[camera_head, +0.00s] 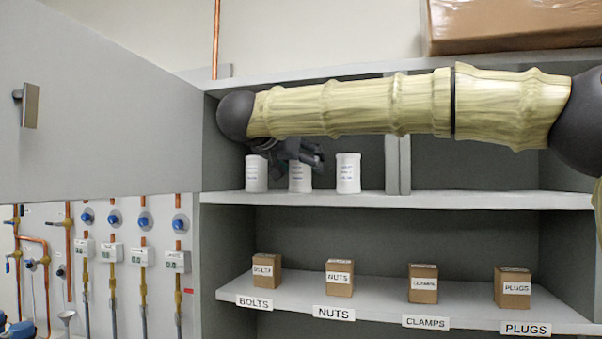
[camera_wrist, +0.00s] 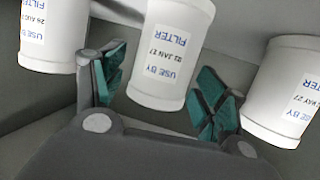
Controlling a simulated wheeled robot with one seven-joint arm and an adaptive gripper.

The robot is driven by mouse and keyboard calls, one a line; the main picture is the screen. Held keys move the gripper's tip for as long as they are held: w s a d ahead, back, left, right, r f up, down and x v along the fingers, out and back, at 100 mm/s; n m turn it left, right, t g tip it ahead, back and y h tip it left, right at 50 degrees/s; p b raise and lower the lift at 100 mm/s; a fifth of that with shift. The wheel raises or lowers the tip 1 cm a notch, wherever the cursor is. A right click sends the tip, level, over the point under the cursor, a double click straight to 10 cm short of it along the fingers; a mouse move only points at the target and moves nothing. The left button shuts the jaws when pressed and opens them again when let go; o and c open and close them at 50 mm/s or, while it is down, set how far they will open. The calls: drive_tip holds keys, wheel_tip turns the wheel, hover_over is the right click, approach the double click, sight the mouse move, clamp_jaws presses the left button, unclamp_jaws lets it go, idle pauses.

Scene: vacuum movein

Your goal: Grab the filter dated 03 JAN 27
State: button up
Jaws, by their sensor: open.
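Three white cylindrical filters stand in a row on the upper cabinet shelf: left (camera_head: 256,174), middle (camera_head: 299,177) and right (camera_head: 348,173). In the wrist view their labels appear upside down. The central filter (camera_wrist: 170,55) reads JAN 27; its day looks like 02 or 03, too blurred to be sure. The filter at the picture's left (camera_wrist: 54,35) reads 26 AUG, and the one at the right (camera_wrist: 285,92) reads MAY 27. My gripper (camera_wrist: 163,92) is open and empty, its fingers to either side of the central filter. In the head view my gripper (camera_head: 308,152) partly hides the middle filter's top.
An open cabinet door (camera_head: 95,110) stands at the left. An upright divider (camera_head: 398,165) rises right of the filters. The lower shelf (camera_head: 390,306) holds small labelled boxes. A large cardboard box (camera_head: 515,25) sits on top. The upper shelf's right bay is clear.

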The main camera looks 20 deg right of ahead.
drive_tip(key=shift+s+a+r, duration=0.1)
drive_tip(key=shift+s+r, duration=0.1)
drive_tip(key=shift+s, duration=0.1)
drive_tip(key=shift+s+a+r, duration=0.1)
drive_tip(key=shift+s, duration=0.05)
drive_tip(key=shift+c, duration=1.3)
drive_tip(key=shift+w+f, duration=0.2)
drive_tip(key=shift+w, duration=0.05)
drive_tip(key=c, duration=0.9)
drive_tip(key=shift+s+r, duration=0.1)
drive_tip(key=shift+c, duration=0.2)
drive_tip(key=shift+r, duration=0.1)
